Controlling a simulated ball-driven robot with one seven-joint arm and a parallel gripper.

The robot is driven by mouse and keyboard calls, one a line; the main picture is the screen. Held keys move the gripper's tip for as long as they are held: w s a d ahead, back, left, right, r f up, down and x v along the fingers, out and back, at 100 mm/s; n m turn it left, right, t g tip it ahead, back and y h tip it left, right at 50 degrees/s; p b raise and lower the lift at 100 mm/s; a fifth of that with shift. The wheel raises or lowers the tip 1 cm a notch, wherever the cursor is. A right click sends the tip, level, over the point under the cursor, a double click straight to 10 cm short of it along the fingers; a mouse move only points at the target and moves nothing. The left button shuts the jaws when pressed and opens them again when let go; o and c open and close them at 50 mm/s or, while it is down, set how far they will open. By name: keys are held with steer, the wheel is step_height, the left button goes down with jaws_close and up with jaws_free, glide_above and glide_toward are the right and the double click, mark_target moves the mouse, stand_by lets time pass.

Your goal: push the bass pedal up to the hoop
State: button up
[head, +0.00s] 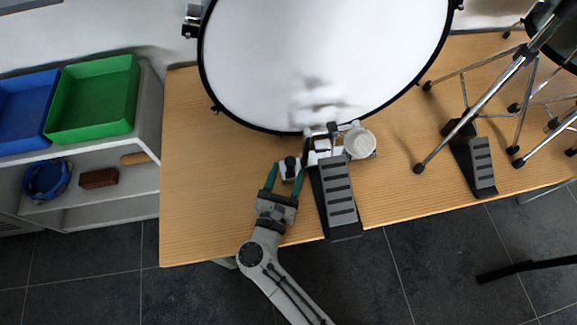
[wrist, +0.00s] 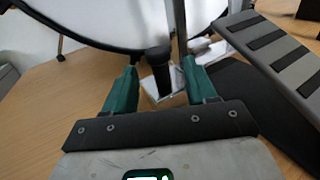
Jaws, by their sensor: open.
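The bass pedal (head: 338,196) lies on the wooden table, its ribbed grey footboard pointing toward the front edge. Its metal head end is close to the black lower hoop (head: 268,130) of the big white drum; I cannot tell whether they touch. In the wrist view the footboard (wrist: 280,50) is at the right and the hoop (wrist: 95,42) crosses the top. My gripper (head: 284,174) is open, left of the pedal's head end. Its fingers (wrist: 160,72) stand either side of a black knob (wrist: 157,62) on a bright metal piece, apparently part of the pedal.
A white round object (head: 360,143) sits right of the pedal's head. Another pedal (head: 475,160) and chrome stand legs (head: 470,110) occupy the table's right side. A shelf with a green bin (head: 95,98) and a blue bin (head: 22,108) stands left. The table's left part is clear.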

steer(key=shift+w+d, duration=0.2)
steer(key=shift+w, duration=0.85)
jaws_close()
